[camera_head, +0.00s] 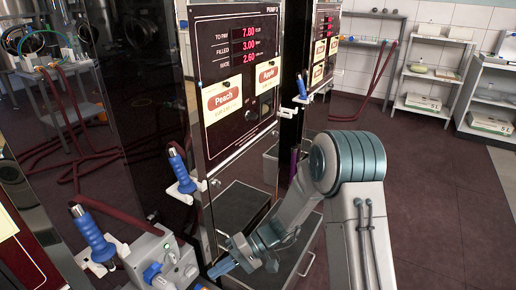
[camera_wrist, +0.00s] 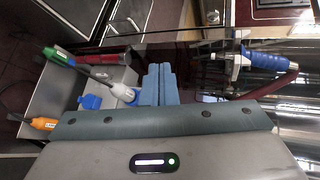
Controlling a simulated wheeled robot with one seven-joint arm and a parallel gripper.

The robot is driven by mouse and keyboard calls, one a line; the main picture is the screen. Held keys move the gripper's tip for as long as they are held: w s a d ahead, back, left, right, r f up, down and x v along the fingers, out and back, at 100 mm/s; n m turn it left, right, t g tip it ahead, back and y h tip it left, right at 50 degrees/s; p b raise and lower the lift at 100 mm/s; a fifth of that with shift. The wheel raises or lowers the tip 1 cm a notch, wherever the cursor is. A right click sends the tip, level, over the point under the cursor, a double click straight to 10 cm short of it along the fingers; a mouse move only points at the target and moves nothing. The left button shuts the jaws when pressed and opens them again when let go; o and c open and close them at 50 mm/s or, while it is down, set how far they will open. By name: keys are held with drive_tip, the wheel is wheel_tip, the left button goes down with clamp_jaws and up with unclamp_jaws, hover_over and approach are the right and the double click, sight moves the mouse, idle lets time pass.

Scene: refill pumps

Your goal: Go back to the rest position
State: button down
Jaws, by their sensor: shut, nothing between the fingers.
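My gripper (camera_head: 222,268) is low in front of the pump cabinet, to the right of a grey connector box (camera_head: 150,250). Its blue fingers also show in the wrist view (camera_wrist: 158,84), closed together with nothing between them. My arm bends down to it from the right. The pump panel (camera_head: 238,75) reads 7.80, 3.00 and 2.60, with Peach and Apple labels. A blue nozzle (camera_head: 180,168) sits in a white holder on the pump's left edge. A nozzle also shows in the wrist view (camera_wrist: 262,60), right of the fingers and apart from them.
Another blue nozzle (camera_head: 93,234) is in a holder at the lower left. Plugs, one with an orange end (camera_wrist: 44,123), are near the fingers' left. An open lower cabinet (camera_head: 240,207) is behind my arm. White shelves (camera_head: 437,75) stand back right; the right floor is clear.

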drive_tip(key=s+d+r+m+t+h+p, duration=0.1)
drive_tip(key=s+d+r+t+h+p, duration=0.2)
drive_tip(key=d+r, duration=0.5)
drive_tip(key=s+d+r+m+t+h+p, duration=0.1)
drive_tip(key=s+d+r+h+p, duration=0.3)
drive_tip(key=d+r, duration=0.4)
drive_tip(key=s+d+r+m+t+h+p, duration=0.2)
drive_tip(key=d+r, duration=0.7)
drive_tip(key=r, duration=0.5)
drive_tip(key=s+t+h+p, duration=0.1)
drive_tip(key=t+h+p, duration=0.1)
drive_tip(key=h+p, duration=0.1)
drive_tip(key=shift+s+r+t+p, duration=0.3)
drive_tip(key=shift+s+p, duration=0.1)
drive_tip(key=shift+p, duration=0.45)
